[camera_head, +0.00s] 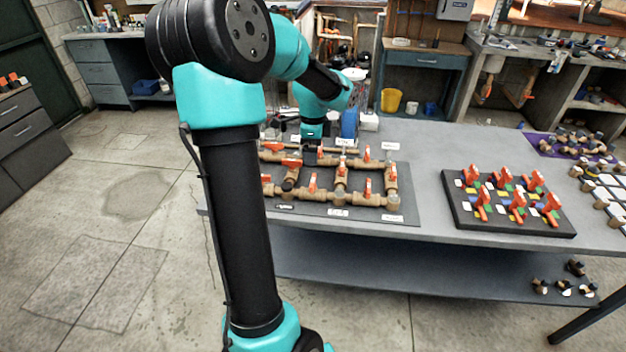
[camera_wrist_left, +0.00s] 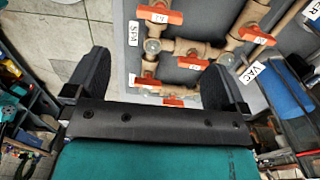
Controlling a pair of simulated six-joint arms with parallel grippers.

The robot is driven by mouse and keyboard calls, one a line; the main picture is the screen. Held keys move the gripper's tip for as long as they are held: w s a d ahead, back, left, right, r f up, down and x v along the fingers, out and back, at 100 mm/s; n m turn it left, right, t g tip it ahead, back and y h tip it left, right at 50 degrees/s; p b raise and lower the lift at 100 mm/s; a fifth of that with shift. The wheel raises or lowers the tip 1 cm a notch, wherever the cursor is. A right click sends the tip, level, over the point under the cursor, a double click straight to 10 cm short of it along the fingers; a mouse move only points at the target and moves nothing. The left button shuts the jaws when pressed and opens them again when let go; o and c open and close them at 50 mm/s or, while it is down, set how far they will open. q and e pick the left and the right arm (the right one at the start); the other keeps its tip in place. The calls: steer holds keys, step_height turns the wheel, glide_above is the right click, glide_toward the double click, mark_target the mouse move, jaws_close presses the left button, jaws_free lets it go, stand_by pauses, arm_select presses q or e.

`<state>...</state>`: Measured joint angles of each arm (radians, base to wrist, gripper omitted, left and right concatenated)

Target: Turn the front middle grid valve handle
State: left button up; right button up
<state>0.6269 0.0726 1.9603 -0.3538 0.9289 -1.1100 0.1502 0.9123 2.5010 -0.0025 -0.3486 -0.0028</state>
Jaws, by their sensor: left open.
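A grid of brass pipes (camera_head: 352,199) with several orange-red valve handles lies on a dark board on the grey table. In its front row, an upright handle (camera_head: 313,183) stands near the middle; my arm partly covers the row's left end. My left gripper (camera_head: 312,150) hangs over the back left part of the grid, its fingers hard to make out there. In the left wrist view its two black fingers (camera_wrist_left: 156,60) are spread apart with nothing gripped. An orange handle (camera_wrist_left: 146,83) and another handle (camera_wrist_left: 192,62) show between them. My right gripper is not in view.
A dark board with several orange-handled valves (camera_head: 518,207) sits to the right, with bare table between the boards. Small white label plates (camera_head: 392,218) lie around the grid. A blue cylinder (camera_head: 349,122) stands behind it. My left arm blocks the view of the table's left end.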

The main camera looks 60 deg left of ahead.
mark_target(313, 180)
arm_select(q)
step_height(313, 180, down, 12)
stand_by(0.5)
steer(key=c, duration=0.9)
